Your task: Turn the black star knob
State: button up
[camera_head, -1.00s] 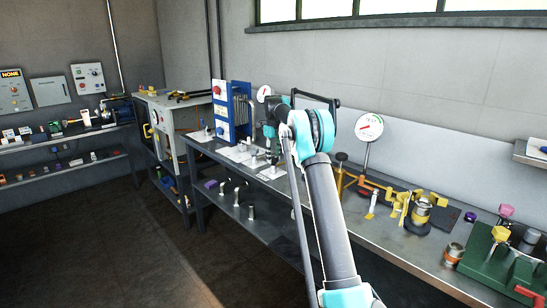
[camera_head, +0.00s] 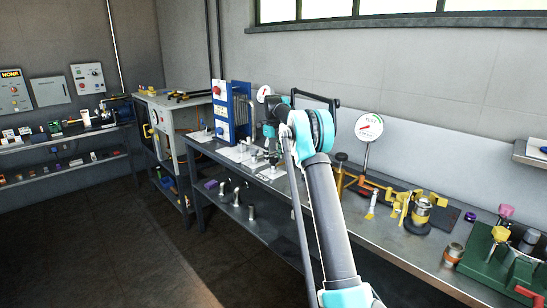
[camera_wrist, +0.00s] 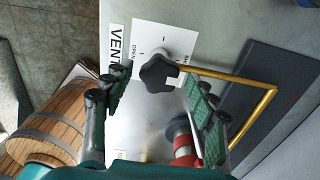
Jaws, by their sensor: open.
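The black star knob (camera_wrist: 159,73) shows in the wrist view, on a pale stem above a white plate (camera_wrist: 150,38) with OPEN lettering and a VENT label (camera_wrist: 117,50). My gripper (camera_wrist: 155,92) is open, with one green-padded finger to the left of the knob and one to the right. The knob lies between or just beyond the fingertips; I cannot tell the exact depth. No contact shows. In the head view my arm hides the knob.
A yellow bent rod (camera_wrist: 270,92) passes right of the knob in the wrist view. In the head view, a blue panel (camera_head: 222,110) stands on the bench beyond my arm.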

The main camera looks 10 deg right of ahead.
aim_at(274, 159)
notch_tip(274, 159, up, 12)
dwell(0.5)
jog(key=s+d+f+n+t, duration=0.1)
jog(key=s+f+n, duration=0.7)
jog(key=s, duration=1)
jog(key=s+d+f+n+t, duration=0.1)
jog(key=s+f+n, duration=0.7)
jog(key=s, duration=1)
jog(key=s+d+f+n+t, duration=0.2)
jog(key=s+f+n, duration=0.6)
jog(key=s+n, duration=0.5)
jog(key=s, duration=0.6)
jog(key=shift+d+f, duration=0.15)
jog(key=shift+d, duration=0.2)
